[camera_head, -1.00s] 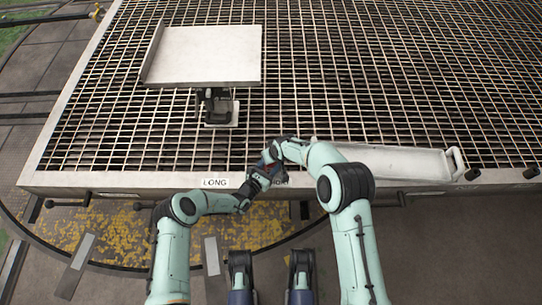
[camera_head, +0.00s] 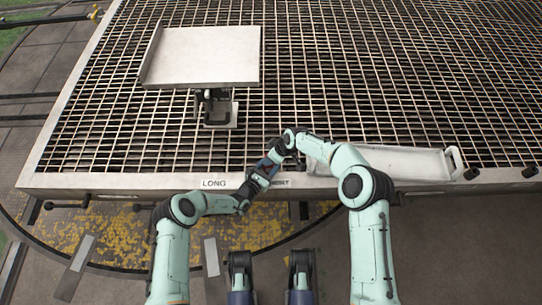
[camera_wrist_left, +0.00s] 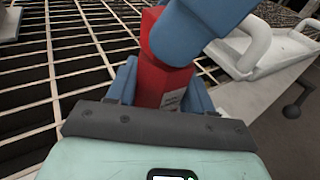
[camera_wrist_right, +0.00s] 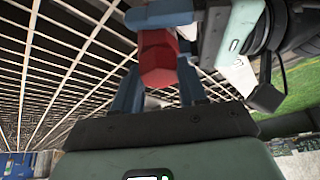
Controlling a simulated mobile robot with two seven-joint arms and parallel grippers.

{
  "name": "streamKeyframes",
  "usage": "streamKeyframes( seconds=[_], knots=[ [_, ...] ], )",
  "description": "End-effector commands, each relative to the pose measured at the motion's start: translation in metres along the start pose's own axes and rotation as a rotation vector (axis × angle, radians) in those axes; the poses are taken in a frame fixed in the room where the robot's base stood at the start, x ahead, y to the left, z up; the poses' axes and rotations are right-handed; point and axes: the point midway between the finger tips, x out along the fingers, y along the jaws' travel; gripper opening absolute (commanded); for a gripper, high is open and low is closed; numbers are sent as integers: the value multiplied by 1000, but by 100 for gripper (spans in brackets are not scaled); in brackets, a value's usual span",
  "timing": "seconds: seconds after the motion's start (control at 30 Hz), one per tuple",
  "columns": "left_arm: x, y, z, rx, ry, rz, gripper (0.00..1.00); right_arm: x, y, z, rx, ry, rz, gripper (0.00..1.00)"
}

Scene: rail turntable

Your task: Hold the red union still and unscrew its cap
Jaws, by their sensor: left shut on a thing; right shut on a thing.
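The red union is mostly hidden between my grippers in the head view. In the left wrist view its red body (camera_wrist_left: 152,82), with a pale label, stands between the blue fingers of my left gripper (camera_wrist_left: 160,92), which is shut on it. A blue finger of my right gripper crosses its upper part. In the right wrist view a red six-sided end, seemingly the cap (camera_wrist_right: 158,60), sits between the fingers of my right gripper (camera_wrist_right: 157,85), shut on it. The seam between cap and body is hidden.
The grippers are at the front edge of a grated deck (camera_head: 340,80), by the LONG label (camera_head: 214,184) and a partly covered second label. A pale plate on a stand (camera_head: 205,55) is at back left. A white tray with a handle (camera_head: 400,163) lies to the right.

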Motion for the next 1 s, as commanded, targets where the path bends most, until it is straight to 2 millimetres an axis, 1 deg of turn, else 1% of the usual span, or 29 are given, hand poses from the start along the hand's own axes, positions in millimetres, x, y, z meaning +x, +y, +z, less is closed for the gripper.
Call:
streamKeyframes(
  seconds=[0.17,0.23,0.5,0.63,0.77,0.97,1.0],
  knots=[
    [-1,-1,-2,2,4,-3,0,2,1,3,-4,-5,-1,5],
    [-1,-2,-2,2,4,-3,0,2,1,3,-33,-5,-17,5],
    [-1,-2,-2,2,3,-4,0,3,3,2,-324,-4,-156,5],
    [0,-2,-2,2,3,-4,0,3,3,2,-427,-6,-204,5],
    [0,-2,-2,2,3,-4,0,3,4,3,-469,-7,-223,5],
    [0,-2,-2,1,3,-4,0,3,3,4,-473,-8,-225,5],
    [0,-2,-2,1,3,-4,0,3,3,4,-472,-9,-225,48]
  ],
)
